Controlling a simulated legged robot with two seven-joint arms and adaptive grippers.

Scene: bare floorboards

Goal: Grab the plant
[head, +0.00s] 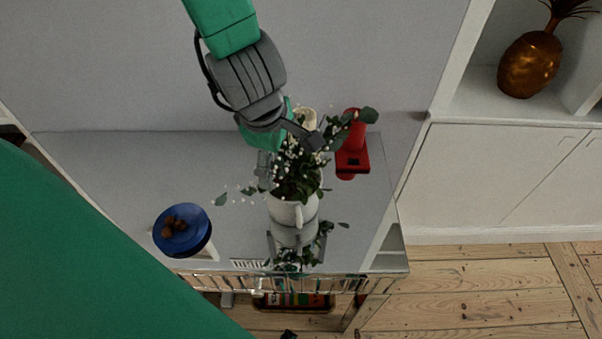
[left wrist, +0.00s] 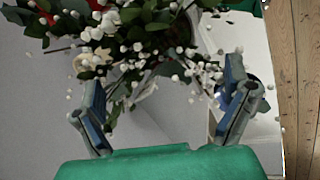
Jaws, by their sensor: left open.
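The plant (head: 297,180) has dark green leaves and small white blossoms and stands in a white pitcher-like pot (head: 292,211) on a grey, reflective table top. In the left wrist view the foliage (left wrist: 135,35) fills the top left, ahead of my fingers. My left gripper (head: 290,145) is at the back of the plant, level with its upper leaves, and partly hides them. In the left wrist view its two blue-padded fingers (left wrist: 165,105) are spread apart with nothing clamped between them; some sprigs reach toward them. My right gripper is not in view.
A blue bowl (head: 182,238) with brown items stands at the table's left front. A red object (head: 352,158) stands right behind the plant. A cream item (head: 306,117) is at the wall. A white cabinet (head: 500,185) with a golden pineapple (head: 530,64) is at right.

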